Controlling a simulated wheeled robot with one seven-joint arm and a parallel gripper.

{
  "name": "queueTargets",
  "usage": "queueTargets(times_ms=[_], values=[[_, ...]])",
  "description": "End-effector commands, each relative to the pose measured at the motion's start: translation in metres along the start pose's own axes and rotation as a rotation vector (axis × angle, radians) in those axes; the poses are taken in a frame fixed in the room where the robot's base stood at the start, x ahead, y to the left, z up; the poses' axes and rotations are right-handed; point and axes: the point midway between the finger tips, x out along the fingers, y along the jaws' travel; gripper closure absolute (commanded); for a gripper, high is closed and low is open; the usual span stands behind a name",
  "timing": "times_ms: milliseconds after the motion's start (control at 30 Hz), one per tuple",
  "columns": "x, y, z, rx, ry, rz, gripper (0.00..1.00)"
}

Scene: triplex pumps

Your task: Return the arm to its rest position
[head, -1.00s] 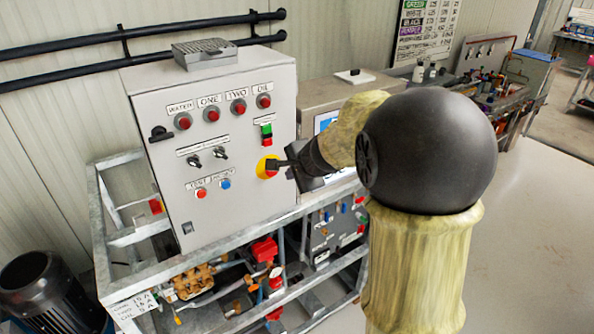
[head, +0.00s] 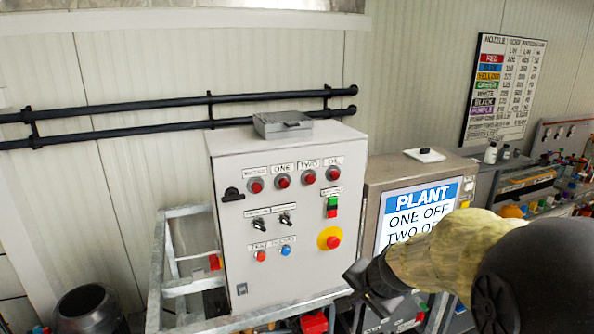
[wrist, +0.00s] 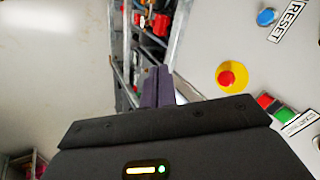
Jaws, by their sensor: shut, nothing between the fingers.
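My gripper (head: 353,275) is in the head view, at the lower right of the grey control box (head: 235,210). Its fingers point left and it is clear of the red emergency button on its yellow disc (head: 329,238), which sits above and left of it. In the wrist view my gripper's two dark fingers (wrist: 157,86) are together with nothing between them. The same red and yellow button (wrist: 231,76) shows to the right of the fingers there, apart from them. My arm comes in from the right of the head view.
A cabinet with a blue and white PLANT screen (head: 418,208) stands behind my arm. The box sits on a metal frame (head: 180,285). Black pipes (head: 120,113) run along the wall. The wrist view shows clear floor (wrist: 50,70) at left.

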Motion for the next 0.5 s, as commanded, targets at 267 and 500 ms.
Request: queueTargets(times_ms=[267,500], values=[[0.011,0.091,0.078,-0.586,-0.148,0.208,1.0],[0.007,0.128,0.102,-0.85,-0.223,0.277,1.0]])
